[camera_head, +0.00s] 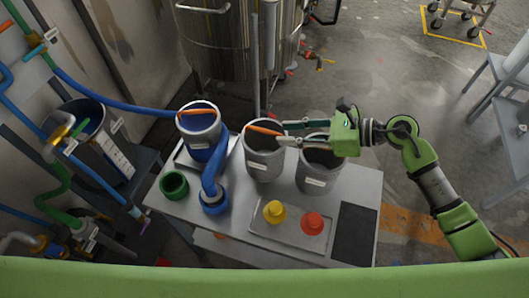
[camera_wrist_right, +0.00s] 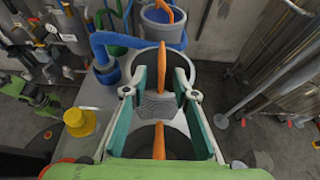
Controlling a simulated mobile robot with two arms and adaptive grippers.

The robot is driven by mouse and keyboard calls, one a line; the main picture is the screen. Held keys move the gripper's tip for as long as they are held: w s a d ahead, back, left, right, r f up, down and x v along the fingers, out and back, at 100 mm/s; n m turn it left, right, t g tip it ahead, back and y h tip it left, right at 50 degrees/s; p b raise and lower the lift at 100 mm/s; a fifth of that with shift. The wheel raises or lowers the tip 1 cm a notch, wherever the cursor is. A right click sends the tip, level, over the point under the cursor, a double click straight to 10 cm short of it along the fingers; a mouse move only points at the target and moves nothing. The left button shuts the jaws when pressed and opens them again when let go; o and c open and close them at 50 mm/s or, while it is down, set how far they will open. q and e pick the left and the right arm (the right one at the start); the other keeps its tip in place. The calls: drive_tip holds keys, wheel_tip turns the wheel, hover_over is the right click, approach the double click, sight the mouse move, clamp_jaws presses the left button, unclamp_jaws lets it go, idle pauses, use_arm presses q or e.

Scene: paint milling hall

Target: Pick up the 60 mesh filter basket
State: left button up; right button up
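Three grey filter baskets with pale labels and orange bar handles stand along the back of the table. They are the left basket (camera_head: 199,128), the middle basket (camera_head: 264,162) and the right basket (camera_head: 314,178). The labels are too small to read, so I cannot tell which is 60 mesh. My right gripper (camera_head: 282,132) is open above the middle and right baskets, its fingertips by the middle basket's handle (camera_head: 258,129). In the right wrist view, that handle (camera_wrist_right: 162,62) appears between the spread fingers, with a gap each side.
The grey table (camera_head: 230,222) also holds a green ring-shaped container (camera_head: 174,184), a blue hose (camera_head: 212,175), and a tray (camera_head: 285,238) with a yellow (camera_head: 274,211) and a red knob-like piece (camera_head: 312,223). A steel tank (camera_head: 225,40) stands behind.

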sight(268, 131)
drive_tip(key=shift+w+a+r+p, duration=0.15)
drive_tip(key=shift+w+a+p, duration=0.05)
drive_tip(key=shift+a+p, duration=0.2)
drive_tip(key=p+x, duration=0.1)
drive_tip(key=x, duration=0.2)
drive_tip(key=shift+w+a, duration=0.15)
drive_tip(key=shift+a, duration=0.15)
drive_tip(key=shift+w+a+f, duration=0.1)
drive_tip(key=shift+a+f, duration=0.15)
drive_tip(key=shift+a, duration=0.1)
drive_tip(key=shift+d, duration=0.1)
clamp_jaws()
drive_tip(key=shift+r, duration=0.1)
